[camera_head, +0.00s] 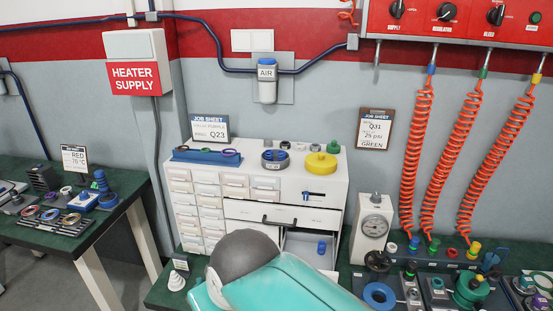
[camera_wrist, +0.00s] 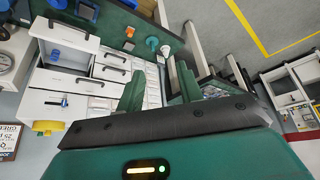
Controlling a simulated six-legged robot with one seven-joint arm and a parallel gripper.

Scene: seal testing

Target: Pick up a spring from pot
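The head view shows my teal arm but not the fingers.
The white cabinet (camera_head: 250,185) has an open lower drawer with a blue cylinder (camera_head: 321,247) in it. A blue tray (camera_head: 206,155) with rings lies on its top. A gauge box (camera_head: 373,228) stands right, near hanging orange coiled hoses (camera_head: 415,150). A green bench (camera_head: 130,180) is left.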

